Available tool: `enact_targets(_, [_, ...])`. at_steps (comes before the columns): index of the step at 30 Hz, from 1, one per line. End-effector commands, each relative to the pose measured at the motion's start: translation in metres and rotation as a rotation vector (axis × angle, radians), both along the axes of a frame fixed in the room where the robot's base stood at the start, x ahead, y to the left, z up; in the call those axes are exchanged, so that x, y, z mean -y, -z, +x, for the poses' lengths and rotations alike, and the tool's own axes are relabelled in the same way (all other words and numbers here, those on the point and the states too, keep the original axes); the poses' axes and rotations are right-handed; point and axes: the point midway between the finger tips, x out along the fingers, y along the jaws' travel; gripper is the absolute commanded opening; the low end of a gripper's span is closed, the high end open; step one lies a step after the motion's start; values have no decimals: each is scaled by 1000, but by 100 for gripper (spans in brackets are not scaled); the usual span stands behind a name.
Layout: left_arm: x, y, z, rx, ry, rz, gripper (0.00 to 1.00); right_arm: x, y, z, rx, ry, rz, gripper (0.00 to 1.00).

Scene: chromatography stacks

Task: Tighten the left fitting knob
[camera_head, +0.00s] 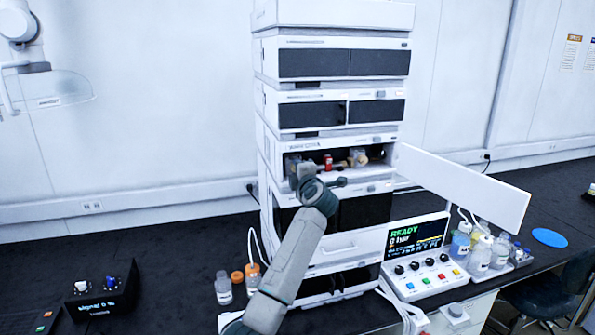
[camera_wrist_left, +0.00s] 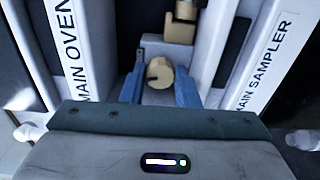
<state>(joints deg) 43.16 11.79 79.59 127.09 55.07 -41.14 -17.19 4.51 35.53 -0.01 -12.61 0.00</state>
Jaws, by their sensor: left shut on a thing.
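The left fitting knob (camera_wrist_left: 160,74) is a round brass-coloured knob with a dark slot, seen in the left wrist view. My left gripper (camera_wrist_left: 159,88) is shut on it, with one blue finger at each side. In the head view my left gripper (camera_head: 301,170) reaches into the left part of the open bay in the white instrument stack (camera_head: 283,145), and it hides the knob there. Another brass-coloured fitting (camera_head: 357,157) sits further right in the bay. A small red part (camera_head: 328,161) lies between them. My right gripper is not in view.
The bay's white door (camera_head: 465,188) stands swung open to the right. A control panel (camera_head: 428,262) reading READY stands below it. Bottles (camera_head: 480,255) stand right of the panel, and small bottles (camera_head: 223,288) stand left of the stack.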

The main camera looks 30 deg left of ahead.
Motion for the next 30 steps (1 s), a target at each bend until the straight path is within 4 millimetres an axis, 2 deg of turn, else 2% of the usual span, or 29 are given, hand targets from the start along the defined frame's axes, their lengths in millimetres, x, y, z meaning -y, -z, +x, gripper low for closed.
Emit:
enact_targets(12, [0, 2, 0, -146, 1, 122, 5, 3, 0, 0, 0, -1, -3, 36])
enact_targets(29, [0, 2, 0, -167, 1, 139, 5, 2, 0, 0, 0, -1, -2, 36])
enact_targets(30, [0, 2, 0, -167, 1, 139, 34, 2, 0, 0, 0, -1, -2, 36])
